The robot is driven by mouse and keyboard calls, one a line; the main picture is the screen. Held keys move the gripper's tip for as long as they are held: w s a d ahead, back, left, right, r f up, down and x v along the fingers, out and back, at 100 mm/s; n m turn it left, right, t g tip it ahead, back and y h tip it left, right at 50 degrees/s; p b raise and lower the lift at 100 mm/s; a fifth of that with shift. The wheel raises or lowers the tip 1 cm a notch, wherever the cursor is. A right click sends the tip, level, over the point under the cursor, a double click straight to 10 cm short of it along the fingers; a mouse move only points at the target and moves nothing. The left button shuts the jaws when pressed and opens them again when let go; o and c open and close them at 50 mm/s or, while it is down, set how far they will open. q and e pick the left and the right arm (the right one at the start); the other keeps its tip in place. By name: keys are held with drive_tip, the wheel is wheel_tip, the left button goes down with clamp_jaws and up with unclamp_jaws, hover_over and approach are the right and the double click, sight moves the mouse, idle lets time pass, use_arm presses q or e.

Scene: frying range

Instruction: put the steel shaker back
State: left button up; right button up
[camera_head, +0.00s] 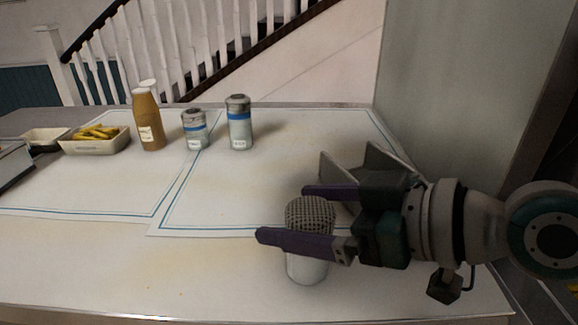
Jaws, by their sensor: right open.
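The steel shaker (308,268), with a domed mesh top and a pale smooth body, stands upright on the counter near the front, right of centre. My right gripper (285,213) comes in from the right with its purple fingers apart. One finger passes in front of the shaker, below its mesh top, and hides part of the body. The other finger is behind the top. Whether either finger touches it I cannot tell. My left gripper is not in view.
Two grey canisters with blue bands, a shorter (194,130) and a taller (239,124), stand at the back. Left of them are a brown bottle (148,122) and a tray of yellow fries (96,146). Blue-bordered white mats (250,190) lie mostly clear. A grey panel (455,90) rises at right.

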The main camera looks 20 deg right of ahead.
drive_tip(key=v, duration=1)
drive_tip(key=s+a+f+g+h, duration=0.2)
drive_tip(key=s+a+f+g, duration=0.1)
drive_tip(key=s+f, duration=0.2)
drive_tip(key=s+d+f+m+g+h, duration=0.3)
drive_tip(key=s+d+m+h, duration=0.2)
drive_tip(key=s, duration=0.4)
drive_tip(key=shift+d+f+m+g+h+p, duration=0.15)
drive_tip(key=shift+d+m+g+h+p, duration=0.1)
drive_tip(key=shift+m+g+h+p, duration=0.25)
